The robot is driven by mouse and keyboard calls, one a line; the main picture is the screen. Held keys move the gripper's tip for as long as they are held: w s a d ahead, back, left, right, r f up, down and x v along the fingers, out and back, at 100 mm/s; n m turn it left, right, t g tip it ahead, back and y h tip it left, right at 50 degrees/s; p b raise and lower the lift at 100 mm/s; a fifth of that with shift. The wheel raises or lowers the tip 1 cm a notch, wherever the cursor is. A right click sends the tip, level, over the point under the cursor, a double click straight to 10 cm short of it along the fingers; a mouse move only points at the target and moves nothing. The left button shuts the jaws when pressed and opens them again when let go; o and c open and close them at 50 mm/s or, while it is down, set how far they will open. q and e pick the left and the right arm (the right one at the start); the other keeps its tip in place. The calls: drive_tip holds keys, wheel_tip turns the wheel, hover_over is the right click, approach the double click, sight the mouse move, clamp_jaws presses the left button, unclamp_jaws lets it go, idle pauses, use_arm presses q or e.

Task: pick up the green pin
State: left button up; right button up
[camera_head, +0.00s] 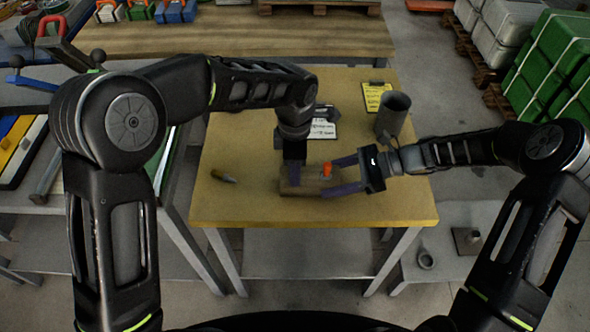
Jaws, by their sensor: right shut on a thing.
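A wooden block (311,187) lies on the table, with a small orange-red pin (326,169) standing near its right end. My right gripper (333,177) reaches in from the right, its purple fingers on either side of the block's right end, shut on the block. My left gripper (294,176) points down at the block's left part, left of the orange-red pin. Its fingers are seen edge-on and hide part of the block, so their opening is unclear. I cannot make out a green pin; it may be hidden by the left gripper.
A grey cylinder (393,115) stands behind my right gripper. A yellow clipboard (376,96) and a white sheet (323,127) lie farther back. The table's front strip (310,211) is clear.

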use_arm(q)
drive_tip(key=shift+c, duration=0.5)
clamp_jaws()
idle(0.4)
